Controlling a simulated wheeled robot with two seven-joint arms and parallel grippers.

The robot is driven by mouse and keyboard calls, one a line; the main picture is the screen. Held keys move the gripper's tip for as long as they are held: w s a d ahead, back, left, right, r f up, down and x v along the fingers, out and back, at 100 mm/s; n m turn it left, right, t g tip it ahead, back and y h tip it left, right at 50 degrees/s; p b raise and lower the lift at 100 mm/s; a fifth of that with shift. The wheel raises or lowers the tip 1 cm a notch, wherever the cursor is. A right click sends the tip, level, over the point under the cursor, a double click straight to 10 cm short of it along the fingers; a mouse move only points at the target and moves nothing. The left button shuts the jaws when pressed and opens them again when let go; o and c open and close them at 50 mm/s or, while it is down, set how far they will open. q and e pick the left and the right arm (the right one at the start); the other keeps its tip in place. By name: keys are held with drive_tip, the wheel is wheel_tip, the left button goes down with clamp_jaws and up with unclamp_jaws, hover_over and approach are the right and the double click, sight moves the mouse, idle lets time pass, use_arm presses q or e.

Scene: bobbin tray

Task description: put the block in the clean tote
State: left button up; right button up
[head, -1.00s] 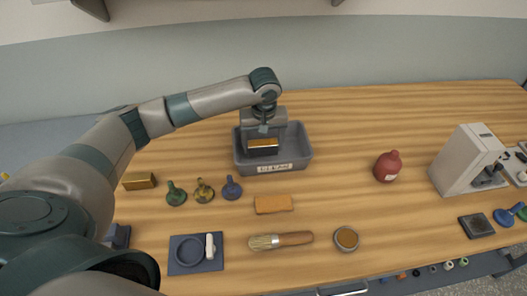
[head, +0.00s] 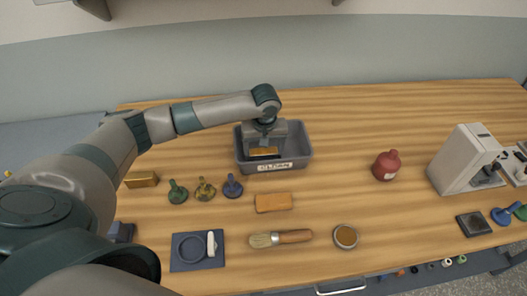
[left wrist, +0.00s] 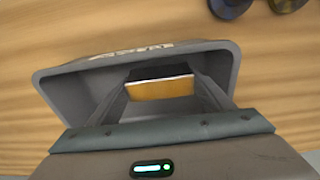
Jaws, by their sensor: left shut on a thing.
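The clean tote (head: 300,160) is a grey open bin with a white label reading CLEAN on its front, and it stands at the middle of the table. My left gripper (head: 264,150) is down inside the tote, shut on a golden-brown block (head: 264,153). In the left wrist view the block (left wrist: 160,88) sits between the two fingers, within the walls of the tote (left wrist: 225,62). I cannot tell whether the block touches the tote floor. My right gripper is not in view.
An orange-brown block (head: 273,202) lies in front of the tote, and a gold block (head: 141,180) lies at the left. Several small stamp-like pieces (head: 205,189) stand left of the tote. A brush (head: 281,238) lies in front. A red bottle (head: 386,165) stands right, with clear table between it and the tote.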

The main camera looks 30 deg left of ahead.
sight(264, 155)
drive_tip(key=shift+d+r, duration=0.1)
use_arm(q)
drive_tip(key=o, duration=1.3)
drive_tip(key=shift+f, duration=0.1)
drive_tip(key=shift+o, duration=0.5)
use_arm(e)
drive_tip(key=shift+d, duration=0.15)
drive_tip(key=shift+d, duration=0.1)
use_arm(q)
drive_tip(key=r+b, duration=0.1)
drive_tip(key=r, duration=0.6)
drive_tip(key=s+d+r+b, duration=0.1)
drive_tip(key=r, duration=0.2)
drive_tip(key=shift+r+b, duration=0.3)
drive_tip(key=shift+b, duration=0.05)
drive_tip(key=shift+s+r, duration=0.1)
drive_tip(key=shift+r, duration=0.7)
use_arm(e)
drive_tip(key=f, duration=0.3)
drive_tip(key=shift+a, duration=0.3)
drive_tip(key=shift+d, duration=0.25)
